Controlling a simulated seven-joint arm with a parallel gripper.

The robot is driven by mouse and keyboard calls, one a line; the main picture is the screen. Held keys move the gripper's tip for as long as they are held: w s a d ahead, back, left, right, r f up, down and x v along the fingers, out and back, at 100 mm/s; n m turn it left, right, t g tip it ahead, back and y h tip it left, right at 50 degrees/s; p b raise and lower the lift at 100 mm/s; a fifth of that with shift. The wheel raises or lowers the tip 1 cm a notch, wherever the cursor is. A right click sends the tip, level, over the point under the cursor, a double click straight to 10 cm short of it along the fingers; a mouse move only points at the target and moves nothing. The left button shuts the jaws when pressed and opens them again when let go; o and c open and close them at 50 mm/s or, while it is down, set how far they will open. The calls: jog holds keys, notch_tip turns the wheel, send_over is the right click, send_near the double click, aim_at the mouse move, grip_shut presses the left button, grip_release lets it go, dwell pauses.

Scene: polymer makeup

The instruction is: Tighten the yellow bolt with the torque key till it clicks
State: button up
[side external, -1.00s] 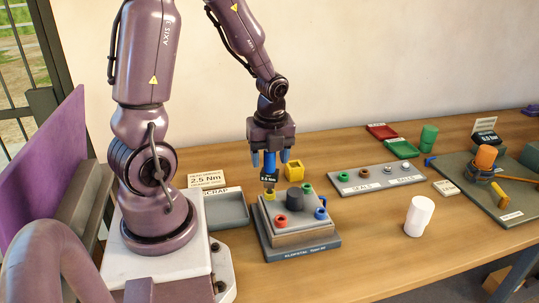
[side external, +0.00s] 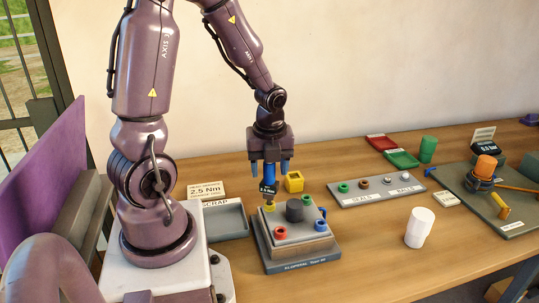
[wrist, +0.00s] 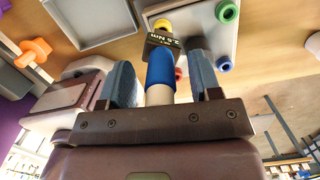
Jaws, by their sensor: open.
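The torque key (side external: 270,178) has a blue handle and a dark "2.5 Nm" head; it also shows in the wrist view (wrist: 161,70). It stands upright above the yellow bolt (side external: 269,207), with its lower end at or just over the bolt; contact cannot be told. The bolt sits at the back left corner of the grey fixture (side external: 305,246) and is partly hidden behind the key's head in the wrist view (wrist: 163,24). My gripper (side external: 270,171) is open, pointing down, with a finger on each side of the handle. In the wrist view (wrist: 163,72), gaps show beside the handle.
The fixture also carries red (side external: 281,232), green (side external: 306,200) and blue (side external: 320,212) rings around a dark knob (side external: 294,210). A grey scrap tray (side external: 228,221) is left, a yellow block (side external: 294,182) behind, a white cup (side external: 419,228) right. The front right table is clear.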

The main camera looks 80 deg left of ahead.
aim_at(270, 186)
notch_tip(270, 186, up, 12)
jog(key=d, duration=0.2)
jog(key=s+d+r+n+t, duration=0.1)
jog(key=d+r+n+t, duration=0.1)
jog(key=d+n, duration=0.4)
jog(key=s+d+r+n+t+h, duration=0.1)
jog(key=s+d+r+n+t, duration=0.1)
jog(key=d+n, duration=0.5)
jog(key=shift+s+d+r+n+t, duration=0.25)
jog(key=shift+r+n+t, duration=0.6)
jog(key=shift+n, duration=2.35)
jog(key=shift+a+r, duration=0.15)
